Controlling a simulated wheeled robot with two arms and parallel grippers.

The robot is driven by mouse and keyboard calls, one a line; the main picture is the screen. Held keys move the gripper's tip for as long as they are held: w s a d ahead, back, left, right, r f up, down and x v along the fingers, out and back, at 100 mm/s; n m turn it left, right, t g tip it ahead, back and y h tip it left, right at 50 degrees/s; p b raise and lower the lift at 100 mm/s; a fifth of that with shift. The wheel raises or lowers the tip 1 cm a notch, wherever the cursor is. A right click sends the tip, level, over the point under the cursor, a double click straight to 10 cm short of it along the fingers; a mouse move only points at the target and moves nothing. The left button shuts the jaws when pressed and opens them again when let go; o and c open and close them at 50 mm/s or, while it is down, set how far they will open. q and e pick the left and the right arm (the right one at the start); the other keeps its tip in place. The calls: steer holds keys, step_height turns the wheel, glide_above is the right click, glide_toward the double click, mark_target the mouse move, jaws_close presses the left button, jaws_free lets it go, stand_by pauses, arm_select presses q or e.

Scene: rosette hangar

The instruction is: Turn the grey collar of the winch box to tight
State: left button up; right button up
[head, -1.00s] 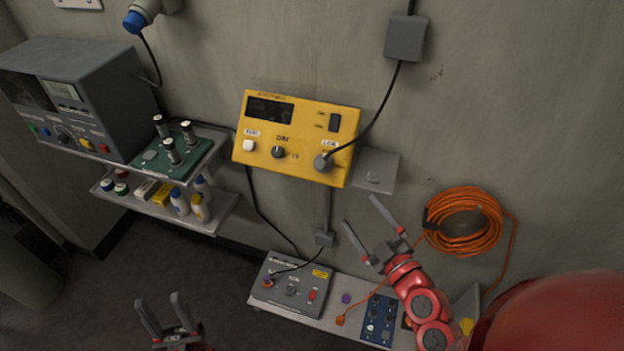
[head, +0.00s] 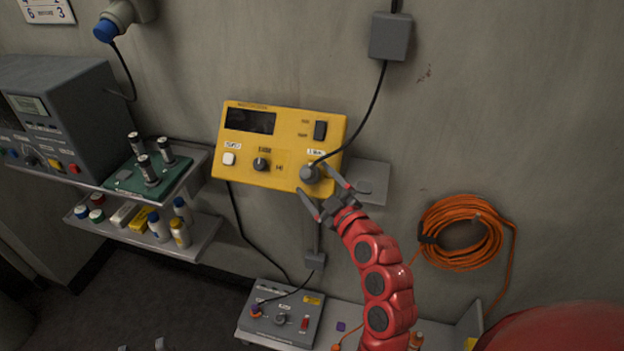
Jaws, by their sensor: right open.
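The yellow box (head: 290,125) on the wall carries a grey round collar (head: 310,173) at its lower right, where a black cable plugs in. I take it as the winch box; its lettering is too small to read. My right gripper (head: 315,178) is open, its two fingers spread on the lower left and upper right sides of the collar. I cannot tell whether they touch it. Any tight mark on the collar is too small to make out. My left gripper (head: 141,347) shows only as two separated fingertips at the bottom edge.
A grey plate (head: 372,180) sits right of the yellow box. An orange cable coil (head: 462,232) hangs further right. A grey control box (head: 280,318) stands on the low shelf below. Shelves with bottles (head: 158,228) and a green block (head: 140,180) are at left.

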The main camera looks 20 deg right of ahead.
steer(key=shift+w+a, duration=0.2)
steer(key=shift+w, duration=0.9)
steer(key=c, duration=1.4)
